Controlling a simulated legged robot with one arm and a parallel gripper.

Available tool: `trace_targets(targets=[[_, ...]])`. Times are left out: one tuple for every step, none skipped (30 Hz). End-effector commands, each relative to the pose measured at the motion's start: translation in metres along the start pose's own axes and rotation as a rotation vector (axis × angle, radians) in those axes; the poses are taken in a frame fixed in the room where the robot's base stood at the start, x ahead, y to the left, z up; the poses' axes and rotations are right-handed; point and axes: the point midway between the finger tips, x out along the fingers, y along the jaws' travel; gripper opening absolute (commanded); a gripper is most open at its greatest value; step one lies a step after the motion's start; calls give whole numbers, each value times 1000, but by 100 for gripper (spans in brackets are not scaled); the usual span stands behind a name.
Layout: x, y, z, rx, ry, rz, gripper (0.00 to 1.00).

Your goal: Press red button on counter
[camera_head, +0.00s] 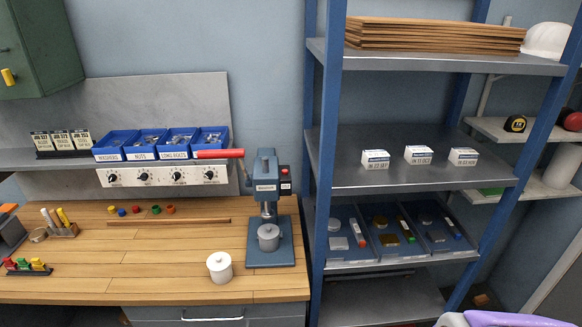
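The wooden counter (180,275) fills the lower left. Near its left front edge, a dark block holds a red piece (10,264), a green piece (22,263) and a yellow piece (38,264). They look like push buttons, but are small. I cannot tell which red piece is the button. My gripper's fingers do not show.
The press's red-handled lever (220,154) juts left above the counter. Blue bins (117,146) sit on a shelf behind. A blue-framed rack (329,180) stands right of the counter. A purple and pale part shows at the bottom right.

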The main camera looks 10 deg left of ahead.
Motion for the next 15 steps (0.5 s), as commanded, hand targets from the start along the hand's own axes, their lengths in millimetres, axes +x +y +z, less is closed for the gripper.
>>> trace_targets(targets=[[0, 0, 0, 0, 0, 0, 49], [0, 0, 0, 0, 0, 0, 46], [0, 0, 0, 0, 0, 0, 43], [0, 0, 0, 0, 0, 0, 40], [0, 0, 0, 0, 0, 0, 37], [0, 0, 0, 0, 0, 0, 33], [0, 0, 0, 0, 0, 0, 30], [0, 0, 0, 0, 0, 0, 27], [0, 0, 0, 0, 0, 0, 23], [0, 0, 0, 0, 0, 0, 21], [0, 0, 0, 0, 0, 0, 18], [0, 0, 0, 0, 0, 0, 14], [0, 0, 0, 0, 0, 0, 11], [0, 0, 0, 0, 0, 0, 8], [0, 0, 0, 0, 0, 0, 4]])
